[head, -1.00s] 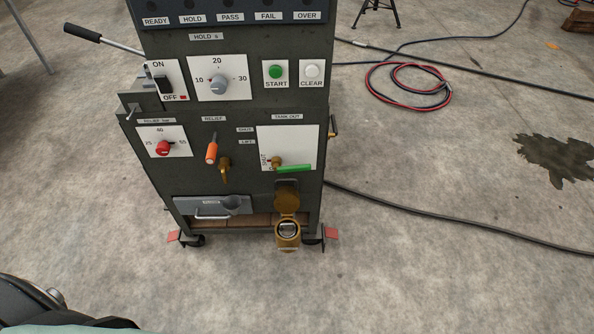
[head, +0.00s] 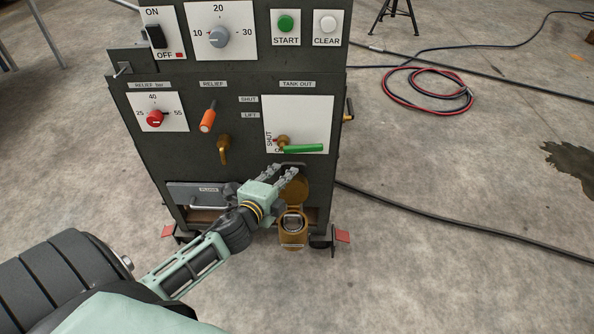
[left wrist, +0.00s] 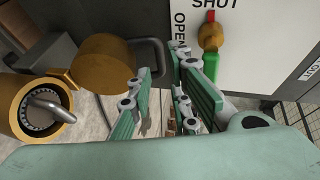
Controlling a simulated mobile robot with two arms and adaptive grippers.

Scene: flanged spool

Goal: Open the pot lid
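The brass pot (head: 292,232) stands low at the front of the dark cabinet, with its dark inside showing. Its round brass lid (head: 300,188) stands raised at the back of the pot, partly hidden by my left gripper (head: 283,172). In the left wrist view, the pot (left wrist: 14,112) is at far left, with a grey metal hook over its mouth, and the lid (left wrist: 103,62) is beside it. My left gripper (left wrist: 160,66) is open and empty, its fingers just right of the lid there; whether they touch it I cannot tell. My right gripper is not in view.
A green valve handle (head: 303,148) is just above the gripper. A brass spout (head: 223,150) and an orange handle (head: 208,116) are to its left. A drawer (head: 197,196) is behind my left arm. Black cable (head: 430,215) runs across the floor at right.

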